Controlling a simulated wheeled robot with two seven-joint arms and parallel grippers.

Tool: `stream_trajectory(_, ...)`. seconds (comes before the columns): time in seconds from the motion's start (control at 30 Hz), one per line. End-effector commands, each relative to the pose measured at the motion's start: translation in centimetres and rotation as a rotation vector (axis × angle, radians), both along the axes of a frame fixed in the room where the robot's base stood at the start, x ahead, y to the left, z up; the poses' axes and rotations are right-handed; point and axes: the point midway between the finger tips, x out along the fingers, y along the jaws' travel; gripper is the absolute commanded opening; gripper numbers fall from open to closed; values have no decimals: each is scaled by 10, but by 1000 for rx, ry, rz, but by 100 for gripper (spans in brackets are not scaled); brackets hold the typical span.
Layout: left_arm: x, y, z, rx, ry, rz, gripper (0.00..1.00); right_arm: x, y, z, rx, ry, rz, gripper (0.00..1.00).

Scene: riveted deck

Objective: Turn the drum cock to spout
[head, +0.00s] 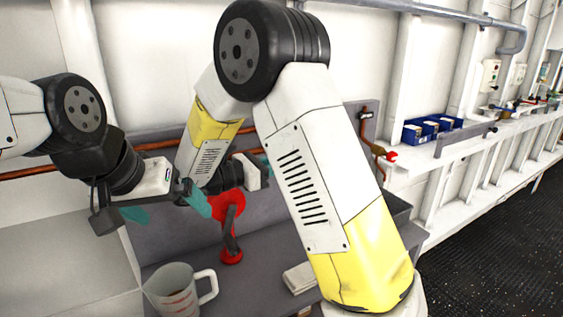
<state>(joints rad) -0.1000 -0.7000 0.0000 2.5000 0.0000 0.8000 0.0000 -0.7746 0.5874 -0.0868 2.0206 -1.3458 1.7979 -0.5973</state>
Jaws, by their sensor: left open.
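A red fixture (231,256) stands on the grey bench, with a dark bar rising from its base to a round red part (228,203). Which way its cock points I cannot tell. My left gripper (166,208) is open and empty, its teal fingers spread just left of the round red part; I cannot tell if the near finger touches it. A brass tap with a red handle (390,156) hangs on the wall pipe further right.
A measuring jug (174,291) with a handle stands at the bench front, below my left gripper. A pale block (300,277) lies right of the fixture. Copper pipe (155,146) runs along the wall. Blue bins (430,128) sit on a ledge at right.

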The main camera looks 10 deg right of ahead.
Motion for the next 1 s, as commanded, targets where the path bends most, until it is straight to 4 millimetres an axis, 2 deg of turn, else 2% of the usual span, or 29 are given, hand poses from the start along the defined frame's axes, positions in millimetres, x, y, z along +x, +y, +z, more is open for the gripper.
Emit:
stream_trajectory(0.57, 0, 0, 0, 0, 0, 0, 100, 0, 0, -1, -32, -13, 2, 0)
stream_trajectory(0.6, 0, 0, 0, 0, 0, 0, 100, 0, 0, -1, -32, -13, 1, 26)
stream_trajectory(0.7, 0, 0, 0, 0, 0, 0, 100, 0, 0, -1, -33, -12, 1, 45)
stream_trajectory(1.0, 0, 0, 0, 0, 0, 0, 100, 0, 0, -1, -32, -12, 0, 45)
